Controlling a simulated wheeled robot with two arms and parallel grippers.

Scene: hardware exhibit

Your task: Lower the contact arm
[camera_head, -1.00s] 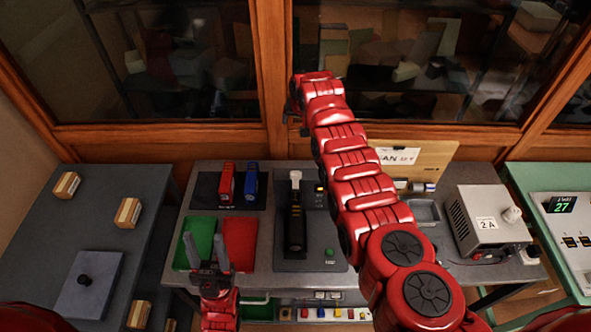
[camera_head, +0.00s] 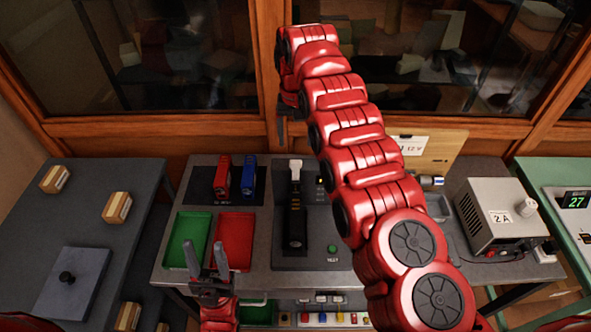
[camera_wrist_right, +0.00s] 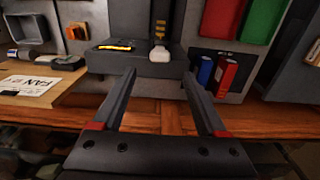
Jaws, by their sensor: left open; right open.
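The contact arm (camera_head: 295,215) is a black bar with orange marks and a white tip, on a dark test stand (camera_head: 318,256) with a green button. In the right wrist view the contact arm (camera_wrist_right: 160,22) shows with its white end between and beyond my fingers. My left gripper (camera_head: 208,262) is open and empty, in front of the green and red trays.
A green tray (camera_head: 187,240) and a red tray (camera_head: 235,242) lie left of the stand. A red block (camera_head: 222,177) and a blue block (camera_head: 248,174) stand behind them. A power supply (camera_head: 490,215) is at right. A wooden window frame (camera_head: 160,127) rises behind the bench.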

